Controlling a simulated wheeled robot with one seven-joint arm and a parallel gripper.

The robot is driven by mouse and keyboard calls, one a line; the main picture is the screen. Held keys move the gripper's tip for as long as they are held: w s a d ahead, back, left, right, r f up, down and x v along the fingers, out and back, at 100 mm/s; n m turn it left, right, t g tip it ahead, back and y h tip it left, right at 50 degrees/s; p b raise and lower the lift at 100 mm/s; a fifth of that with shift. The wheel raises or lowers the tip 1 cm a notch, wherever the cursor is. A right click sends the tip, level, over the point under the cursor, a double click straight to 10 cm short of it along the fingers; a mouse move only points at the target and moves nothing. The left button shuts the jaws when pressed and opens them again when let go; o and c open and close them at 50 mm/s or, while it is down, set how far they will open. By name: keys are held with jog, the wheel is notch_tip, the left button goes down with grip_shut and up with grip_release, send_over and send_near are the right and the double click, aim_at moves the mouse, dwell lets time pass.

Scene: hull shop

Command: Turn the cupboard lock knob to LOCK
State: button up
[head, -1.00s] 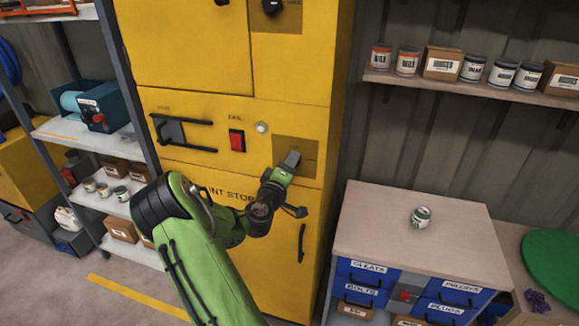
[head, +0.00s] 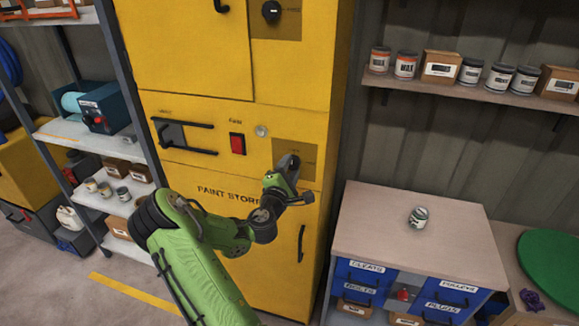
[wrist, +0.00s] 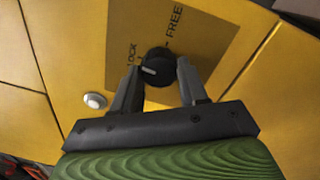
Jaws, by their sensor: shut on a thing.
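The black lock knob (wrist: 157,67) sits on a brown plate (wrist: 205,45) on the yellow cupboard (head: 190,75). In the wrist view the plate carries the words LOCK, left of the knob, and FREE, above it. The knob's white mark lies on its left side, on the LOCK side rather than towards FREE. My gripper (wrist: 158,82) is shut on the knob, one finger on each side. In the head view my gripper (head: 288,163) is at the lower brown plate and hides the knob.
A red switch (head: 237,143) and a small round lamp (head: 261,131) are left of the plate. A black handle (head: 185,137) sticks out further left. Another knob (head: 271,11) is higher up. A drawer cabinet (head: 420,235) with a can stands to the right.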

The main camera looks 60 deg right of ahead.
jog(key=shift+n, duration=0.6)
jog(key=shift+f, duration=0.1)
jog(key=o, duration=1.1)
jog(key=shift+c, duration=0.2)
jog(key=shift+w, duration=0.1)
